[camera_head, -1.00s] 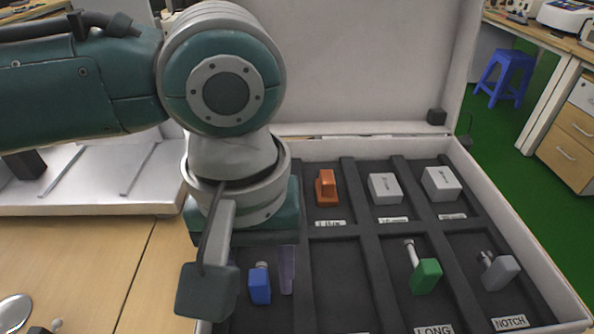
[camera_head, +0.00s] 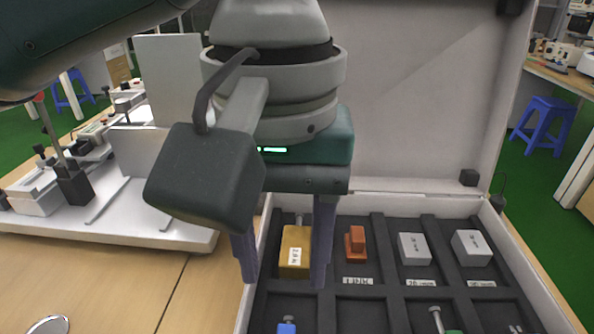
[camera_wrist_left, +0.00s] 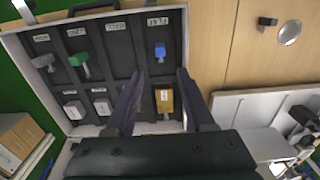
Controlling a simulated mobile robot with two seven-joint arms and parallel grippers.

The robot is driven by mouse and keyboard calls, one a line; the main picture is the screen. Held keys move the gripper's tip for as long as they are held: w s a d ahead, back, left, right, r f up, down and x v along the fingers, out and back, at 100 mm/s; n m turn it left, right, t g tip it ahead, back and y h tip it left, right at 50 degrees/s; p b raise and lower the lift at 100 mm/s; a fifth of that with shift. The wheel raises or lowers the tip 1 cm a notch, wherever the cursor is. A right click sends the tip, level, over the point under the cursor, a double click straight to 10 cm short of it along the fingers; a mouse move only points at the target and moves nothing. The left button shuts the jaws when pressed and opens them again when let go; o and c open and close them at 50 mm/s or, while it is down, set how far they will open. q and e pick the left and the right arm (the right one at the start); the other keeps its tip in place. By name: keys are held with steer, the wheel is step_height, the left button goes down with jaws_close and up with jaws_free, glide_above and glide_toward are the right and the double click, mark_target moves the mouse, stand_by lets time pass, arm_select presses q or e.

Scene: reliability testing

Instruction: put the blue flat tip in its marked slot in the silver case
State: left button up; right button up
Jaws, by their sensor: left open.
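The blue flat tip (camera_head: 287,328) shows only partly at the bottom edge of the head view. In the wrist view it (camera_wrist_left: 160,52) lies in the silver case (camera_wrist_left: 101,14), in the compartment whose label appears to read FLAT. My left gripper (camera_head: 284,285) is open and empty, its fingers pointing down over the case. In the head view a yellow block (camera_head: 294,262) appears between the fingers; in the wrist view it (camera_wrist_left: 164,101) lies in the case beyond them. The blue tip is apart from both fingers. My right gripper is not in view.
The case also holds an orange block (camera_head: 355,246), grey blocks (camera_head: 414,248), a green piece (camera_wrist_left: 79,60) and a grey notch piece (camera_wrist_left: 44,62). The raised lid stands behind. A small dark piece (camera_wrist_left: 267,21) and a round silver dish (camera_wrist_left: 289,33) lie on the wooden table.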

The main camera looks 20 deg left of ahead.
arm_select(q)
steer(key=s+d+f+m+t+h, duration=0.1)
steer(key=s+d+f+m+h, duration=0.2)
steer(key=s+d+m+h, duration=0.15)
steer(key=s+a+f+t+y, duration=0.1)
steer(key=s+a+f+y, duration=0.1)
steer(key=s+a, duration=0.2)
steer(key=s+a+f+t+y, duration=0.1)
steer(key=s+a+f+y, duration=0.1)
steer(key=a, duration=0.8)
steer(key=shift+s+f+m+t, duration=0.2)
steer(key=shift+s+m+t, duration=0.15)
steer(key=shift+s, duration=0.5)
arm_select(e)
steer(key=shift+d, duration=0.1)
